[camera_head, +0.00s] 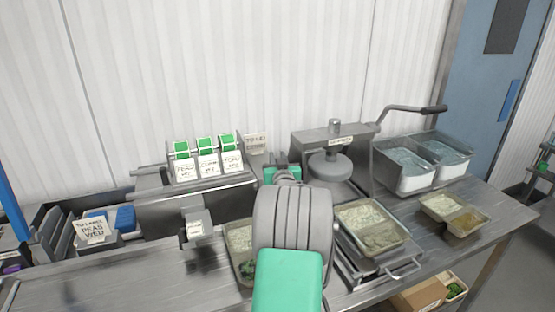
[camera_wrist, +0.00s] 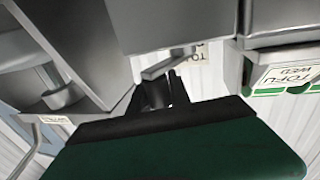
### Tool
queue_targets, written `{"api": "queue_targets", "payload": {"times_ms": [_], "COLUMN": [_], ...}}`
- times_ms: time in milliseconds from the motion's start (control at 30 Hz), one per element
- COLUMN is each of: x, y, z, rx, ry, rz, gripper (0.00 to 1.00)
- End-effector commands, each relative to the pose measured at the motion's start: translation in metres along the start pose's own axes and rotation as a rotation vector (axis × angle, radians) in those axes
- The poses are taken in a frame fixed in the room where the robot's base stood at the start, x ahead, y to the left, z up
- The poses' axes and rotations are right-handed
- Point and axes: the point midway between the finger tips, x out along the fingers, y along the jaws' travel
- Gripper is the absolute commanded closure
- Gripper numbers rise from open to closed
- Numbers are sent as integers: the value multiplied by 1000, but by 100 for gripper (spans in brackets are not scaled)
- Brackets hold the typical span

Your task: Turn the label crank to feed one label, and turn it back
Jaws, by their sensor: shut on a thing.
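The label dispenser (camera_head: 200,188) is a grey box at the back left of the bench. Three green-and-white label rolls (camera_head: 207,160) stand on it. A printed label (camera_head: 195,229) shows at its front. In the wrist view a roll's lettered label (camera_wrist: 287,76) reads upside down. My gripper (camera_wrist: 157,90) is shut on the label crank (camera_wrist: 170,64), a short grey bar showing just beyond the fingertips. In the head view my gripper (camera_head: 283,172) is at the dispenser's right side; my arm hides the crank there.
The press (camera_head: 334,150) with its long handle (camera_head: 412,109) stands close to the right of my gripper. Clear bins (camera_head: 404,165) hold white contents farther right. Filled trays (camera_head: 370,228) lie in front, and a lettered bin (camera_head: 95,232) is at the left. A strip of bench at the front left is clear.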

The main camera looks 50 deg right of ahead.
Motion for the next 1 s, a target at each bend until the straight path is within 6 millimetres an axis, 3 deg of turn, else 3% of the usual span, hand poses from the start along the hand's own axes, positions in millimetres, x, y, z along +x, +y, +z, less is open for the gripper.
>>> {"api": "queue_targets", "payload": {"times_ms": [33, 500, 1000], "x": [-2, -13, -18], "y": [-7, -11, -11], "z": [1, 9, 1], "rx": [-1, 2, 0], "ry": [3, 4, -1], "rz": [33, 416, 560], "gripper": [100, 100, 100]}}
